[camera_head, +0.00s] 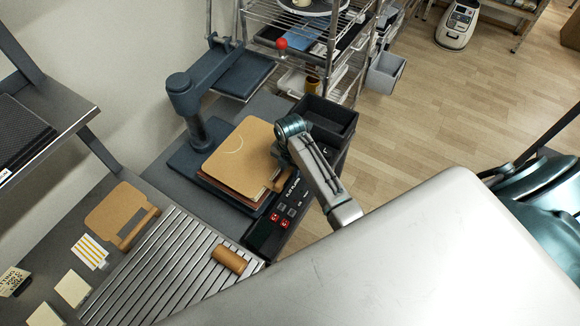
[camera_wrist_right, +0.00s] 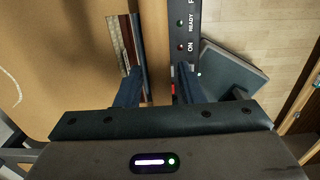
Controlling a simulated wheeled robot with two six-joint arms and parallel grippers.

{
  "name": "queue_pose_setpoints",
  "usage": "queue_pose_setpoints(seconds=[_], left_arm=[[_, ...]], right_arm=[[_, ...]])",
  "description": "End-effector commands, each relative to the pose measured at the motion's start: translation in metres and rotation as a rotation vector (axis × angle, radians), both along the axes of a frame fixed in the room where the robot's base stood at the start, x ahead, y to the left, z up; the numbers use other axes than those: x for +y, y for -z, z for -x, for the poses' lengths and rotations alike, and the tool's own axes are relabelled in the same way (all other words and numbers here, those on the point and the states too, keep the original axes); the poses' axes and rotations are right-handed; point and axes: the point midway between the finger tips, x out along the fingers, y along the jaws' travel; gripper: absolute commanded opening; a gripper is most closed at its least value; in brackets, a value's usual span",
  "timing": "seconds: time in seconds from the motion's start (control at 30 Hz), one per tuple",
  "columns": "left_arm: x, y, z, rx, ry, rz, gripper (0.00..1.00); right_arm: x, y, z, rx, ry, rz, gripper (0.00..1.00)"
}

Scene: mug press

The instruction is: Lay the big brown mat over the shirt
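The big brown mat (camera_head: 240,155) lies flat on the press's lower plate, over a stack with reddish and pale edges. The shirt itself is largely hidden and I cannot make it out clearly. The mat's wooden handle (camera_head: 281,181) sticks out at its right side. My right gripper (camera_head: 277,165) is at this handle. In the right wrist view, the mat (camera_wrist_right: 70,60) fills the left side and the handle strip (camera_wrist_right: 155,50) runs between the two fingers, which look apart from it. My left gripper is not in view.
The press's upper plate (camera_head: 232,72) is swung away to the back. A smaller brown mat (camera_head: 112,212) lies on the left counter, near a slatted rack (camera_head: 165,275) with a wooden cylinder (camera_head: 228,260). A black bin (camera_head: 325,118) stands behind my right gripper. Wire shelves stand farther back.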

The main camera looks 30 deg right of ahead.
Motion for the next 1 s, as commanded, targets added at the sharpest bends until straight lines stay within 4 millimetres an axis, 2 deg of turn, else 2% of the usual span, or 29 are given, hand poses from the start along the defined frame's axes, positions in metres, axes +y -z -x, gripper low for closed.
queue_pose_setpoints(seconds=[0.33,0.47,0.57,0.87,0.9,1.0], left_arm=[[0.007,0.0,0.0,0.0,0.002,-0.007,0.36],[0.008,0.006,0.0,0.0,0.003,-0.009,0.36],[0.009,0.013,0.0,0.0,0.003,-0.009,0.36],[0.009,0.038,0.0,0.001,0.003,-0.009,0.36],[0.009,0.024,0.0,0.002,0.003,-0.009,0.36],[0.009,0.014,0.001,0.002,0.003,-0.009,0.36]], right_arm=[[0.0,-0.002,0.0,0.0,0.0,0.0,0.42],[0.0,-0.012,-0.001,-0.003,0.0,0.001,0.42],[0.0,-0.029,-0.001,-0.006,0.0,0.001,0.42],[-0.001,-0.097,-0.001,-0.007,0.0,0.002,0.42],[-0.001,-0.109,0.001,-0.001,0.0,0.001,0.42],[0.0,-0.117,0.001,0.001,0.0,0.001,0.42]])
